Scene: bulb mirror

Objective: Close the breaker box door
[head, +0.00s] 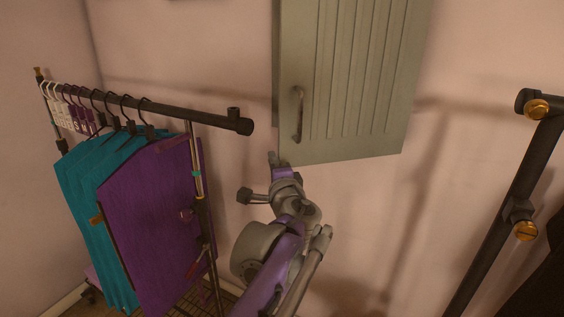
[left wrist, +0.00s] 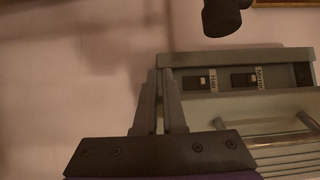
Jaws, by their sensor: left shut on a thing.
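The breaker box door (head: 352,75) is a grey-green slatted panel on the wall in the head view, with a dark vertical handle (head: 298,115) near its left edge. My left gripper (head: 275,160) is at the door's lower left corner, its fingers closed on an edge there; the exact contact is hard to see. In the left wrist view, the fingers (left wrist: 162,100) point up beside the box (left wrist: 240,58). Its labelled switches (left wrist: 244,80) show, so the door stands at least partly open. The slatted door (left wrist: 290,155) and a handle (left wrist: 308,121) show lower right. My right gripper is not in view.
A black clothes rail (head: 175,107) with teal and purple garments (head: 150,220) on hangers stands left, close to my left arm. A black pipe frame with gold knobs (head: 525,230) stands right. Bare wall (head: 380,220) lies below the box.

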